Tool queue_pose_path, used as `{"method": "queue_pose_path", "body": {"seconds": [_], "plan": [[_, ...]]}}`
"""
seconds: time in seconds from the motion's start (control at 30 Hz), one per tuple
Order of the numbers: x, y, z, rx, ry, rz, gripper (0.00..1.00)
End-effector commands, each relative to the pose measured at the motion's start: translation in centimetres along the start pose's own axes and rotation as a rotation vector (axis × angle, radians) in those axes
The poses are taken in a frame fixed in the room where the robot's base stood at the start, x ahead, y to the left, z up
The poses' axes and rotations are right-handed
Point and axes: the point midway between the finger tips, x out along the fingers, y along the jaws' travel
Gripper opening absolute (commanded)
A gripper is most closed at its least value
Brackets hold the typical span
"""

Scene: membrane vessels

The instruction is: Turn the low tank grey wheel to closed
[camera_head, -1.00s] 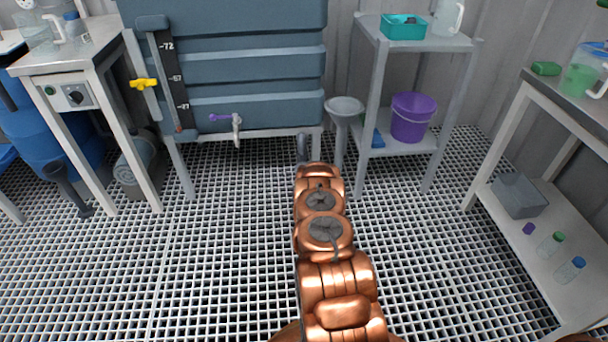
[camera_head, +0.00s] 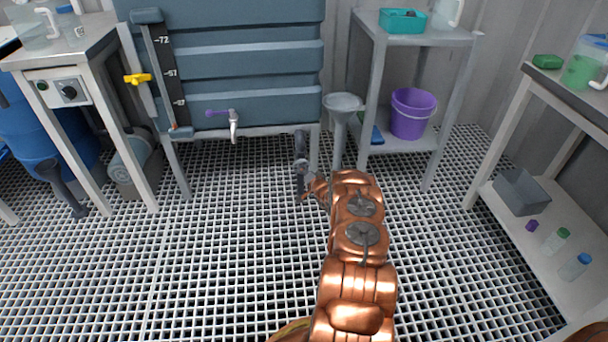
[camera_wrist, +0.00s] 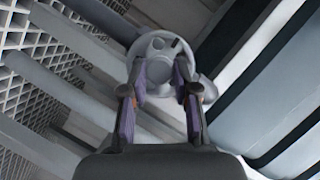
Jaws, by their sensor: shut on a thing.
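The grey wheel (camera_wrist: 148,47) shows in the wrist view as a pale ring with a small dark mark on its upper right rim. My gripper (camera_wrist: 160,70) has its two purple-padded fingers on either side of the wheel's lower part, shut on it. The wheel itself cannot be made out there.
A funnel-topped stand (camera_head: 343,103) and a shelf with a purple bucket (camera_head: 410,115) are close on the right. The grating floor in front is clear.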

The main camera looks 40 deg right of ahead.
Motion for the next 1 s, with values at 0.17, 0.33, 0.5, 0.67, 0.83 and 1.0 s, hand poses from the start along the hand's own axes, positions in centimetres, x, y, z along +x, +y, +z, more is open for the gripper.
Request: {"method": "queue_pose_path", "body": {"seconds": [0.17,0.33,0.5,0.67,0.83,1.0], "plan": [[0.04,0.10,-0.08,0.056,0.003,-0.025,0.00],[0.04,0.03,-0.15,0.080,0.004,-0.036,0.00],[0.03,-0.02,-0.17,0.086,0.004,-0.038,0.00],[0.03,-0.02,-0.18,0.086,0.004,-0.038,0.00],[0.03,-0.02,-0.18,0.085,0.004,-0.038,0.38],[0.02,0.02,-0.10,0.085,0.003,-0.037,0.55]]}}
